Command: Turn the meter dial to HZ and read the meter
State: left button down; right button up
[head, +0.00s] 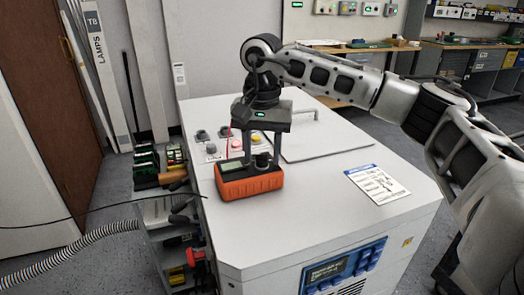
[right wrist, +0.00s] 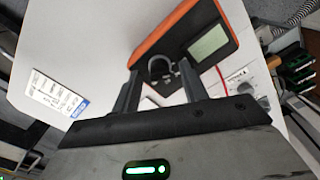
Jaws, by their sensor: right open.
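The orange meter (head: 250,184) stands on the white cabinet top near its left edge. Its dark dial (head: 262,160) shows on its top face, to the right of a small grey screen. In the right wrist view the meter (right wrist: 152,38) lies past my fingers, with its blank-looking screen (right wrist: 208,42) and the dial (right wrist: 160,68). My right gripper (head: 262,161) points down over the meter, open, with a finger on either side of the dial. I cannot tell whether they touch it. The dial marks and any reading are too small to make out. My left gripper is not in view.
The white cabinet top (head: 310,200) has free room right of the meter. A printed card (head: 377,184) lies there. Grey, red and yellow buttons (head: 237,144) sit behind the meter, near a thin red lead. A shelf of tools (head: 170,235) stands left of the cabinet.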

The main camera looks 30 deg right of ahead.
grip_shut()
